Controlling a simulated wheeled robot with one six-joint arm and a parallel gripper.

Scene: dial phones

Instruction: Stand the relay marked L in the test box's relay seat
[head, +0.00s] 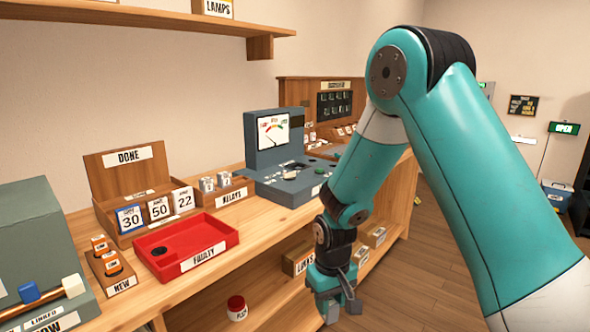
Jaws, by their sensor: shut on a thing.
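The grey test box (288,176) with its upright meter panel stands on the bench near the middle of the head view. Its sloped top bears small sockets and knobs. I cannot tell which is the relay seat. Several small pale relays (207,184) stand in the wooden RELAYS tray (240,193), left of the test box. Their letters are too small to read. My gripper (341,305) points down in front of the bench's front edge, below the bench top and apart from the test box. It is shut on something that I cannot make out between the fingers.
Left of the relays are the DONE rack (103,183) with number cards, the red FAULTY tray (226,227), and the NEW holder (118,288). A jar with a red lid (236,303) and labelled boxes (296,261) stand on the lower shelf.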

